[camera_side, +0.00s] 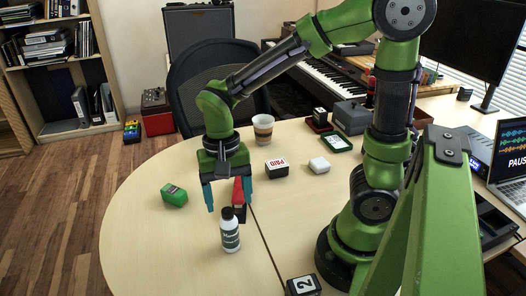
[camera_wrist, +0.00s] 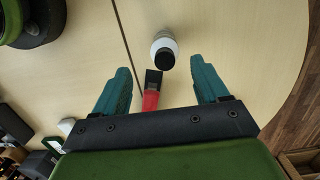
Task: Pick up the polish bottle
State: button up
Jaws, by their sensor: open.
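The polish bottle (camera_side: 230,231) is a white bottle with a black cap and a dark label, upright on the table in the side view. In the wrist view its black cap and white shoulder (camera_wrist: 163,45) show beyond my fingertips, between their lines. My gripper (camera_side: 230,200) is open, pointing down above the table, behind the bottle in the side view. In the wrist view the open gripper (camera_wrist: 162,75) has nothing clasped. A red and black object (camera_side: 240,196) is partly hidden by a finger in the side view; in the wrist view it lies between the fingers.
A block marked 2 (camera_side: 303,285) is at the front. The table's left front is clear.

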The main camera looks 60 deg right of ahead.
aim_at(229, 221)
jog(key=shift+s+a+f, duration=0.1)
jog(key=shift+a+f, duration=0.1)
jog(key=shift+f, duration=1)
jog(key=shift+w+a+f, duration=0.1)
jog(key=shift+a+f, duration=0.05)
jog(key=shift+f, duration=1)
jog(key=shift+s+a+f, duration=0.1)
jog(key=shift+a+f, duration=0.1)
jog(key=shift+f, duration=1)
jog(key=shift+c, duration=0.4)
jog(key=shift+r, duration=0.1)
jog(key=c, duration=1.1)
